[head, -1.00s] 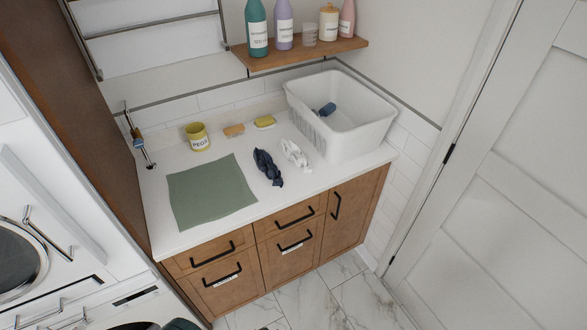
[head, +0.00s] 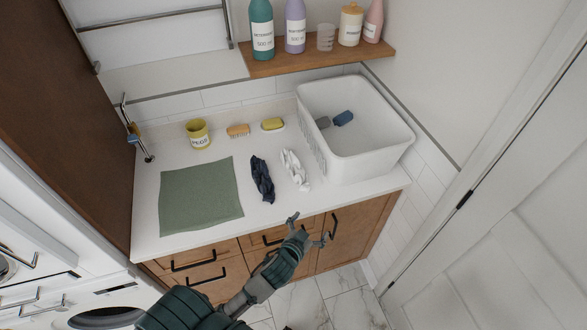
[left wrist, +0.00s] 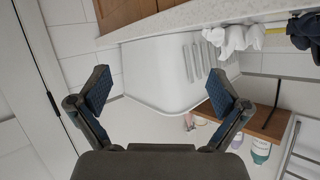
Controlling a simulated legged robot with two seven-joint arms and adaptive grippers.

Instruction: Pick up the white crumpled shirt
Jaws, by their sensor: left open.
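The white crumpled shirt (head: 294,170) lies on the white counter, between a dark crumpled cloth (head: 262,179) and the white basket (head: 362,172). It also shows at the top of the left wrist view (left wrist: 236,37), by the counter edge. My left gripper (head: 310,229) is open and empty, in front of the counter's front edge and short of the shirt. In the left wrist view its two fingers (left wrist: 160,92) stand wide apart with nothing between them. My right gripper is not in view.
A green mat (head: 200,196) lies on the counter's left. A yellow peg pot (head: 198,133), a brush (head: 238,130) and a yellow sponge (head: 272,124) stand behind. A shelf (head: 320,58) with bottles hangs above. Drawers with black handles are below the counter.

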